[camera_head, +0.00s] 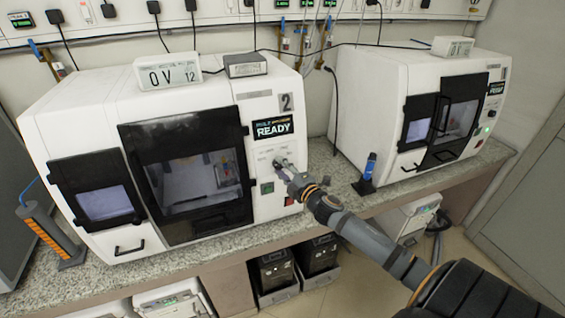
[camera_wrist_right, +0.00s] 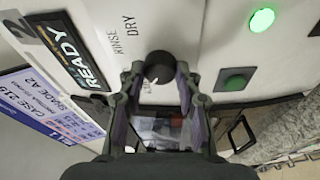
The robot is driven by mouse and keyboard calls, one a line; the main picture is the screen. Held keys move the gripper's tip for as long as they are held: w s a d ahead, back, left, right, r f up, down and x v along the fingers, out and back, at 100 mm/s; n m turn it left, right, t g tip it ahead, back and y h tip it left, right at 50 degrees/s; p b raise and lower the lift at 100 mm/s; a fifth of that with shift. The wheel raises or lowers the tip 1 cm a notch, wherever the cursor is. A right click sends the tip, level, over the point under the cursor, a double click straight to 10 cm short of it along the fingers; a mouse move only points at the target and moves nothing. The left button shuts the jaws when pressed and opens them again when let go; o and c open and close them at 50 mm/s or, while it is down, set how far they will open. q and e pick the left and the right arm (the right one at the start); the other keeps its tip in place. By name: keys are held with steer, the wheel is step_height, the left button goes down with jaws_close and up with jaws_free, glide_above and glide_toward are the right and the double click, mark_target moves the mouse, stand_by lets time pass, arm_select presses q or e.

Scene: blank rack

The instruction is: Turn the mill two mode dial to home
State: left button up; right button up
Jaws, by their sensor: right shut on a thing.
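Mill two (camera_head: 95,225) is the large white machine on the left of the bench, with a "2" plate and a READY display (camera_head: 272,128). Its black round mode dial (camera_wrist_right: 160,67) is on the white panel in the wrist view, with RINSE and DRY printed near it. Other lettering by the dial is partly hidden, and I cannot read where it points. My right gripper (camera_head: 285,168) is at the panel below the display. In the wrist view its two fingers (camera_wrist_right: 155,80) are on either side of the dial, shut on it. My left gripper is not in view.
A green button (camera_wrist_right: 236,82) and a lit green lamp (camera_wrist_right: 262,20) sit beside the dial. A second white machine (camera_head: 365,85) stands at the right. A blue bottle (camera_head: 370,166) stands on the bench (camera_head: 340,190) between them.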

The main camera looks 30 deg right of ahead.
steer(key=shift+n+p, duration=0.4)
steer(key=shift+p, duration=0.05)
steer(key=shift+f, duration=0.1)
steer(key=o, duration=1.2)
steer(key=shift+c, duration=0.2)
steer(key=shift+s, duration=0.1)
steer(key=s, duration=0.7)
steer(key=shift+s+r, duration=0.2)
steer(key=shift+r, duration=0.1)
